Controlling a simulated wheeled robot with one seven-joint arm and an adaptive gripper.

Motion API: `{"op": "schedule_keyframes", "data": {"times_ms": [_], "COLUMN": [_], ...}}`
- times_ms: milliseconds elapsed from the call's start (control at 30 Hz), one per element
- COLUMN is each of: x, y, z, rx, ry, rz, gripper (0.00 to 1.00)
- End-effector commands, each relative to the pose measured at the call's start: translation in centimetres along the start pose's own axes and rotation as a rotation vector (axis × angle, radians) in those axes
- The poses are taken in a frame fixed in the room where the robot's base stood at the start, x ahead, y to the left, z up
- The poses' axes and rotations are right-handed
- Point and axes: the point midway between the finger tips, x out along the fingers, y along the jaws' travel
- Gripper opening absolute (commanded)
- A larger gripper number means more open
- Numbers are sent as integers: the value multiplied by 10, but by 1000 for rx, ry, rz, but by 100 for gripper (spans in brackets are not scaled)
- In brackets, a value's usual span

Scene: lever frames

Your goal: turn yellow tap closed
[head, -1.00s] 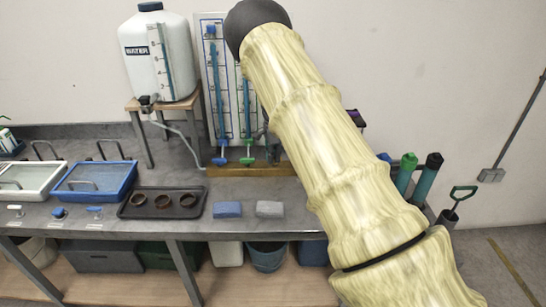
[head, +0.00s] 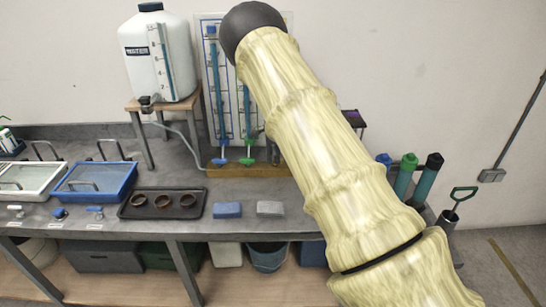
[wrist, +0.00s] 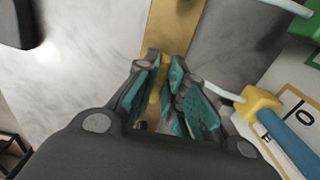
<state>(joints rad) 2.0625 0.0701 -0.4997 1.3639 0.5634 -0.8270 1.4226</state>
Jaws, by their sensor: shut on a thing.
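In the wrist view my gripper (wrist: 163,75) is closed, its teal-padded fingers around a narrow yellowish piece that is mostly hidden between them. It appears to be the handle of the yellow tap. The yellow tap body (wrist: 258,103) is just right of the fingers, with a blue tube on its lower right and a white pipe running from it toward the fingers. The handle's exact angle is hidden. In the head view my arm covers the yellow tap and nearly all of my gripper.
The blue tap (head: 220,161) and green tap (head: 248,160) stand left of my arm, on the gauge board (head: 207,75) over a wooden base (head: 228,171). A water tank (head: 155,55) stands farther left. A tray (head: 135,209) and two sponges lie on the bench front.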

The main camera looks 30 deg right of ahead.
Motion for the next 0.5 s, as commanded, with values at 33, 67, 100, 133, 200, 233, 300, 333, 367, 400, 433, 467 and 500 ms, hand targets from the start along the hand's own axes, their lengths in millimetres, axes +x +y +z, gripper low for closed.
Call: {"op": "schedule_keyframes", "data": {"times_ms": [33, 67, 100, 133, 200, 233, 300, 333, 367, 400, 433, 467, 500], "x": [6, 6, 6, 6, 6, 5, 4, 4, 4, 3, 3, 2, 2], "y": [4, 4, 4, 4, 4, 4, 3, 3, 2, 2, 2, 2, 2], "z": [-3, -3, -3, -3, -3, -2, -2, -2, -2, -1, 0, 0, 0], "rx": [3, 3, 3, 3, 3, 3, 2, 2, 1, 1, 0, 0, -1], "ry": [3, 3, 3, 3, 3, 2, 2, 2, 2, 1, 1, 1, 1], "rz": [11, 11, 11, 11, 10, 9, 8, 7, 6, 6, 5, 5, 4], "gripper": [0, 0, 15, 21, 33, 33, 33, 33, 33, 33, 33, 33, 33]}}
